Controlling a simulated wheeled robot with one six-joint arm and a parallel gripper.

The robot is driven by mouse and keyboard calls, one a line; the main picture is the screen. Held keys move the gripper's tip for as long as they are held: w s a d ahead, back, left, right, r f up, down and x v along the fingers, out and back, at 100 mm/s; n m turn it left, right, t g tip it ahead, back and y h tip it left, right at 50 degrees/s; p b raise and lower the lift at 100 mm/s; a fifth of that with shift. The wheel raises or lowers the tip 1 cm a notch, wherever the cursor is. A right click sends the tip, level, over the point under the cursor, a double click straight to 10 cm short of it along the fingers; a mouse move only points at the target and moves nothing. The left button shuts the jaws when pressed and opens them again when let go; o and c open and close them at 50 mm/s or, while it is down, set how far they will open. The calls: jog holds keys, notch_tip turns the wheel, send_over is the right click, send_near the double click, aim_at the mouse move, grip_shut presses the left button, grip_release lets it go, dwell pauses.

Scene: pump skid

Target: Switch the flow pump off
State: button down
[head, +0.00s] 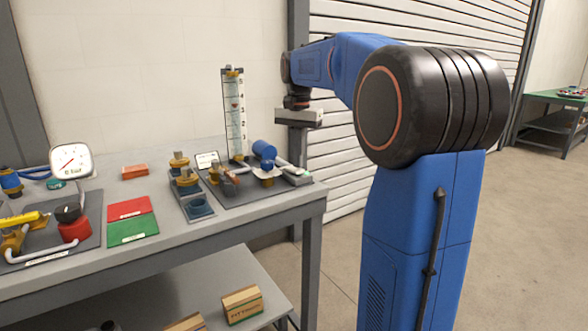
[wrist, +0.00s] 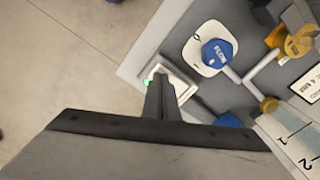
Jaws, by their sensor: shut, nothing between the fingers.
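A pale switch plate (wrist: 178,82) with a small green light (wrist: 147,83) sits at the bench corner in the wrist view. It shows small at the right end of the skid in the head view (head: 298,180). My gripper (wrist: 157,78) is shut and empty, its fingertips over the plate and covering part of it. I cannot tell whether they touch it. A blue knob marked FLOW (wrist: 217,52) stands on a white dial beside the plate. A blue cylinder (head: 264,150), perhaps the pump motor, lies behind the knob in the head view.
A tall scaled tube (head: 234,115) stands on the skid behind the dial. Open floor (wrist: 75,50) lies beyond the bench edge.

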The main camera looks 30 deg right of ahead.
jog(key=shift+f, duration=0.6)
dwell(0.4)
jog(key=shift+r, duration=3.5)
jog(key=s+a+f+n+t, duration=0.1)
jog(key=s+a+f+n, duration=0.3)
jog(key=s, duration=0.4)
jog(key=s+a+f+n+t, duration=0.1)
jog(key=s+a+f+n, duration=0.1)
jog(key=s+a+f, duration=0.35)
jog(key=s+a+f+n+t, duration=0.1)
jog(key=s+a+f+n, duration=0.1)
jog(key=s+f, duration=0.5)
jog(key=s+a+f+n+t, duration=0.1)
jog(key=s+a+f+n, duration=0.2)
jog(key=s+f, duration=0.4)
jog(key=s+a, duration=0.1)
jog(key=s, duration=0.1)
jog(key=shift+s+a+n+t, duration=0.15)
jog(key=shift+s+n+t, duration=0.15)
jog(key=shift+s+t, duration=0.1)
